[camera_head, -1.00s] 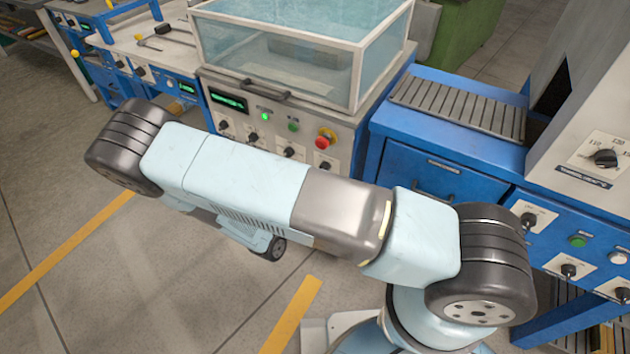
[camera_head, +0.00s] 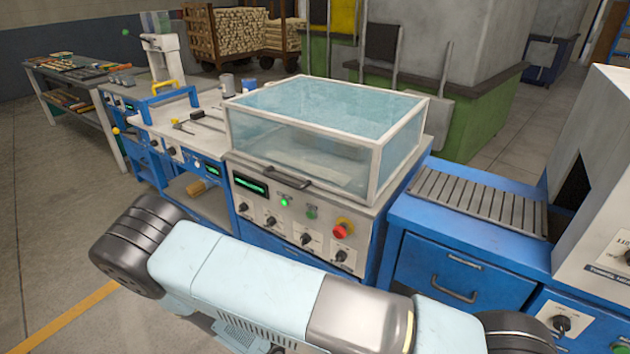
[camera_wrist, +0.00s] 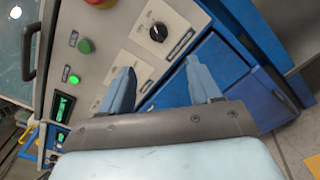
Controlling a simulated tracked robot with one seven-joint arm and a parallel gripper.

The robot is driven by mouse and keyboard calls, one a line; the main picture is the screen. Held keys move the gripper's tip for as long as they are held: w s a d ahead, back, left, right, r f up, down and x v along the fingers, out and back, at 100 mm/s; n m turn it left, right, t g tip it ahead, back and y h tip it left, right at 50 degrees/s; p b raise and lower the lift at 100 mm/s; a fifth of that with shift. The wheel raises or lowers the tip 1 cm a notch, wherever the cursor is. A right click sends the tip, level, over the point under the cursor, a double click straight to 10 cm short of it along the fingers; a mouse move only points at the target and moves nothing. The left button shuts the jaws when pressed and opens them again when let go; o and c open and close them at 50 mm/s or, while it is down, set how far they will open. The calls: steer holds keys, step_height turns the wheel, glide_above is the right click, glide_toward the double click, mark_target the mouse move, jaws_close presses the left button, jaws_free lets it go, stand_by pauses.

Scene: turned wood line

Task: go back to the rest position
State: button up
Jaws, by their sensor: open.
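My gripper shows in the wrist view (camera_wrist: 160,88). Its two blue-grey fingers stand apart with nothing between them. Beyond the fingers are the control panel and the blue cabinet front, which it does not appear to touch. In the head view my pale blue arm lies across the bottom, in front of the machines, and the gripper itself cannot be made out there.
A glass-covered machine (camera_head: 310,150) stands ahead, with knobs and a red stop button (camera_head: 343,228). To its right is a blue roller conveyor unit (camera_head: 455,262). A workbench (camera_head: 180,125) with tools stands at left. Bare floor (camera_head: 50,220) lies front left.

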steer(key=w+d+r+m+g, duration=0.1)
steer(key=d+r+m+g, duration=0.4)
steer(key=r, duration=0.5)
steer(key=d+r+m+g, duration=0.4)
steer(key=d+r+g, duration=0.1)
steer(key=r, duration=0.4)
steer(key=w+d+r+m+g, duration=0.1)
steer(key=d+r+m+g, duration=0.4)
steer(key=r, duration=0.5)
steer(key=s+d+r+m+t+y, duration=0.2)
steer(key=s+d+r+y, duration=0.3)
steer(key=r, duration=0.6)
steer(key=s+d+r+m+t+y, duration=0.3)
steer(key=s+d+r+m+y, duration=0.1)
steer(key=s+r, duration=0.6)
steer(key=shift+d+r+m+t+y, duration=0.3)
steer(key=shift+d+r+y, duration=0.15)
steer(key=shift+d+y, duration=0.05)
